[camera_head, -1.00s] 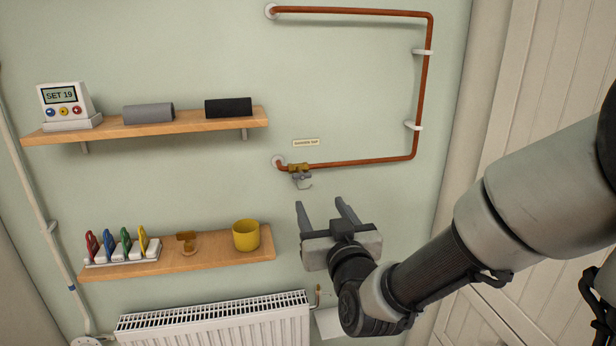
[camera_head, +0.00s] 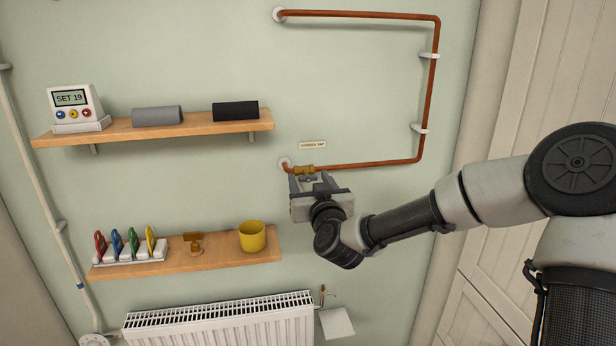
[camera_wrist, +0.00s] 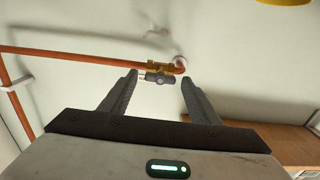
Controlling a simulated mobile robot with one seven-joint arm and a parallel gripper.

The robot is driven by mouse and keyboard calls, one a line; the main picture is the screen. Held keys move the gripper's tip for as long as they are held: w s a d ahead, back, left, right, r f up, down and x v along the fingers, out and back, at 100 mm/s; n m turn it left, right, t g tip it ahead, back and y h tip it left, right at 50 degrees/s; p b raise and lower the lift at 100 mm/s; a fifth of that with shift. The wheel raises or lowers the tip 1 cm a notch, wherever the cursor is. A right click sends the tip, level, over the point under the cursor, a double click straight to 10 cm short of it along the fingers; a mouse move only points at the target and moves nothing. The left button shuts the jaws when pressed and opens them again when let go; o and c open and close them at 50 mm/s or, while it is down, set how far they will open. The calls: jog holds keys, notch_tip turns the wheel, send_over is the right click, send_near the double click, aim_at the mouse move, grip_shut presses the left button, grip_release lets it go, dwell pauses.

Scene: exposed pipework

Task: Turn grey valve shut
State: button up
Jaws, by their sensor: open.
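The grey valve handle (camera_wrist: 160,78) sits on a brass valve body (camera_wrist: 158,66) on the copper pipe in the wrist view. The brass body also shows in the head view (camera_head: 305,170), under a small label. My gripper (camera_head: 308,181) is in front of the valve with its fingers pointing at it. In the wrist view my gripper (camera_wrist: 158,84) is open, with one finger on each side of the grey handle. I see no contact between the fingers and the handle. In the head view the gripper hides the handle.
The copper pipe (camera_head: 370,163) runs right from the valve and up the wall. A lower shelf (camera_head: 220,262) with a yellow mug (camera_head: 252,236) is below left. A radiator (camera_head: 220,322) stands beneath. An upper shelf (camera_head: 190,127) is at left.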

jog(key=shift+x, duration=1.05)
jog(key=c, duration=1.1)
jog(key=shift+o, duration=0.2)
